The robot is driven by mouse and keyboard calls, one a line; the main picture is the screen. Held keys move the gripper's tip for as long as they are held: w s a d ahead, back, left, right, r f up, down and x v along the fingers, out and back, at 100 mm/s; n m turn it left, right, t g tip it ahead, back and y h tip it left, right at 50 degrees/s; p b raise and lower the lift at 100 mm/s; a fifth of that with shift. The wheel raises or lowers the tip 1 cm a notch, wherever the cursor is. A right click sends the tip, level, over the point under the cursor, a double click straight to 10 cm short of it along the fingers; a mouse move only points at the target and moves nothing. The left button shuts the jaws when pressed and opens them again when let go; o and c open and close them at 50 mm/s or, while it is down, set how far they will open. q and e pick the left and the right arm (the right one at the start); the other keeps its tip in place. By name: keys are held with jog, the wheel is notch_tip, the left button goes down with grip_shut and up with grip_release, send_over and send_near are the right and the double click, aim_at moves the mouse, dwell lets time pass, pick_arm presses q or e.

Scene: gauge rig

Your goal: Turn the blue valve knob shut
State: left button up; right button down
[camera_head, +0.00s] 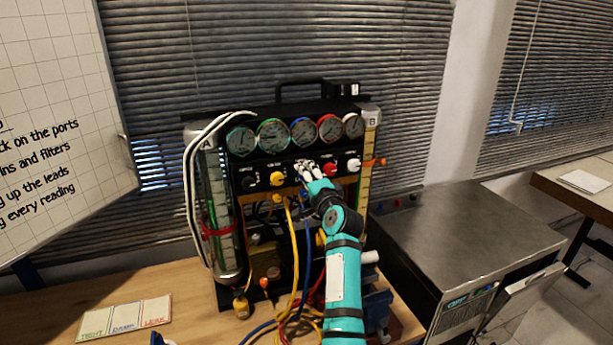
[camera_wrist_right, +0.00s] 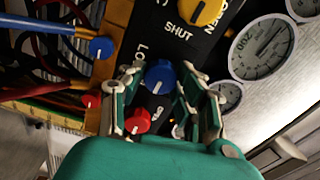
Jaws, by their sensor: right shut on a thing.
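The blue valve knob (camera_wrist_right: 160,77) shows in the right wrist view between the two fingers of my right gripper (camera_wrist_right: 158,98), on a black panel. A pale mark shows on the knob. The fingers are closed in on its sides. In the head view my right gripper (camera_head: 306,168) is at the knob row of the gauge rig (camera_head: 262,164) and hides most of the blue knob. The yellow knob (camera_head: 277,179), red knob (camera_head: 329,169) and white knob (camera_head: 353,165) stand in the same row. My left gripper is not in view.
Several round gauges (camera_head: 302,132) sit above the knobs. Yellow hoses (camera_head: 292,262) and blue hoses hang below the panel. A red knob (camera_wrist_right: 137,120) is close to the fingers in the wrist view. A grey metal cabinet (camera_head: 470,235) stands at the right.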

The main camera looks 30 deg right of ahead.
jog(key=c, duration=0.9)
grip_release()
jog(key=shift+c, duration=0.2)
jog(key=v, duration=1.2)
jog(key=shift+f, duration=0.15)
